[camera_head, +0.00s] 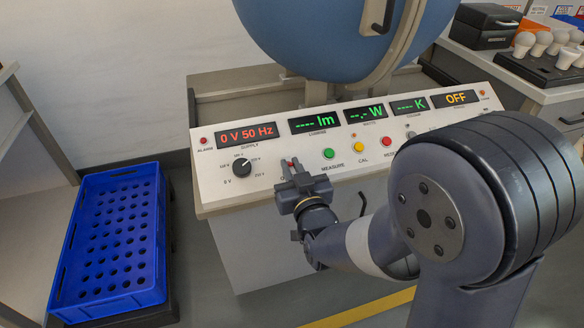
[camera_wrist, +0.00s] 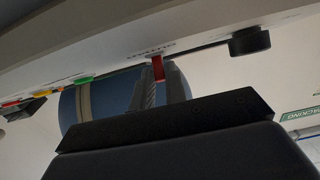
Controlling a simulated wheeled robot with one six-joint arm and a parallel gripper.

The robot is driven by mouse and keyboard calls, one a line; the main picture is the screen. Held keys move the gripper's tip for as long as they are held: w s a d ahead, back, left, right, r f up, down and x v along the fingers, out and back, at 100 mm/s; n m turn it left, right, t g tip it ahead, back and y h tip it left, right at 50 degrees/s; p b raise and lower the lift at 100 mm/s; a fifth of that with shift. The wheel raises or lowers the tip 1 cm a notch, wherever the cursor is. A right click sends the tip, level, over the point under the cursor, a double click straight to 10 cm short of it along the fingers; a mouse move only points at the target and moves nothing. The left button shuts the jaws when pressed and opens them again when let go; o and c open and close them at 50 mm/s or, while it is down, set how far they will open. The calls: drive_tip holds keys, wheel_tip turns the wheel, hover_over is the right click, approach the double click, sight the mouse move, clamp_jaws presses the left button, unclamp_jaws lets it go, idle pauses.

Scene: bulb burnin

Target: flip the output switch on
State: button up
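The output switch, a small red lever, shows in the wrist view (camera_wrist: 158,68) below an upside-down label on the pale panel edge. In the head view it is a bit of red (camera_head: 291,164) on the sloped control panel (camera_head: 222,190), mostly hidden by my gripper (camera_head: 290,168). My gripper's two fingers (camera_wrist: 163,88) stand apart, one on each side of the lever. I cannot tell whether they touch it. The supply display (camera_head: 246,134) reads "0 V 50 Hz". A display at the right (camera_head: 456,98) reads "OFF".
A black rotary knob (camera_head: 242,167) is left of the switch. Green (camera_head: 328,153), yellow (camera_head: 358,147) and red (camera_head: 387,141) buttons are to the right. A large blue sphere (camera_head: 335,35) stands behind the panel. A blue crate (camera_head: 112,240) is at the left, a bulb tray (camera_head: 540,65) at the right.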

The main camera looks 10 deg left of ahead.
sight(288, 162)
clamp_jaws()
